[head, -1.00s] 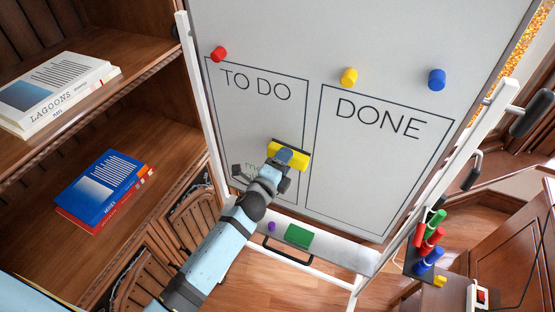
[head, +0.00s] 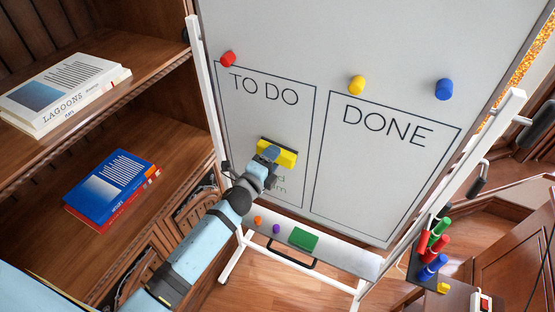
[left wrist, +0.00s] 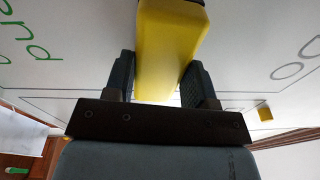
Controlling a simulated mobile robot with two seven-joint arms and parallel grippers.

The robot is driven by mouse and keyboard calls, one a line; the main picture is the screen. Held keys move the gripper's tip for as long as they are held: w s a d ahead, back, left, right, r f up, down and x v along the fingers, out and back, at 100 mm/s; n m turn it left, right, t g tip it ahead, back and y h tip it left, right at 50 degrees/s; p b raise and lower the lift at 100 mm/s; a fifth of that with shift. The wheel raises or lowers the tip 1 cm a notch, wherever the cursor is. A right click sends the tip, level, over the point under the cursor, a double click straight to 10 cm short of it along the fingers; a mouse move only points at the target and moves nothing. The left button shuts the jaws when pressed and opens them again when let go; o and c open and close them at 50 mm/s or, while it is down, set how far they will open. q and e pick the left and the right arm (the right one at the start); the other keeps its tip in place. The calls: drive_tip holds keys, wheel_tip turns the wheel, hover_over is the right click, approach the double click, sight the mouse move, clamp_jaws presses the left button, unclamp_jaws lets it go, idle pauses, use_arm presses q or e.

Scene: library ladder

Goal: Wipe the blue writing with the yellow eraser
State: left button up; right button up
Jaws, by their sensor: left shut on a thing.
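The yellow eraser (head: 285,155) is at the whiteboard (head: 290,40), inside the TO DO box. My left gripper (head: 268,158) is shut on it. In the left wrist view the eraser (left wrist: 165,45) sits between both fingers of the gripper (left wrist: 160,82). I cannot tell whether its face touches the board. Faint writing (head: 278,184) shows just below the eraser, partly hidden by my arm. I see no clearly blue writing. My right gripper is not in view.
Red (head: 228,59), yellow (head: 357,85) and blue (head: 444,89) magnets sit on the board. A green block (head: 303,239) and small orange and purple pieces lie on the board's tray (head: 345,259). Markers (head: 432,250) stand at the right. A bookshelf (head: 110,165) is at the left.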

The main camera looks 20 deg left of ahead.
use_arm(q)
drive_tip(key=shift+w+a, duration=0.2)
drive_tip(key=shift+a, duration=2.3)
drive_tip(key=shift+w+a, duration=0.2)
drive_tip(key=shift+a, duration=2.3)
drive_tip(key=shift+w+a+r, duration=0.1)
drive_tip(key=shift+w+a, duration=0.1)
drive_tip(key=shift+a, duration=1.6)
drive_tip(key=shift+s, duration=0.65)
drive_tip(key=shift+s+a+p, duration=0.2)
drive_tip(key=shift+s+p, duration=0.3)
drive_tip(key=shift+s, duration=1.8)
drive_tip(key=shift+s+a, duration=0.1)
drive_tip(key=shift+s, duration=1.4)
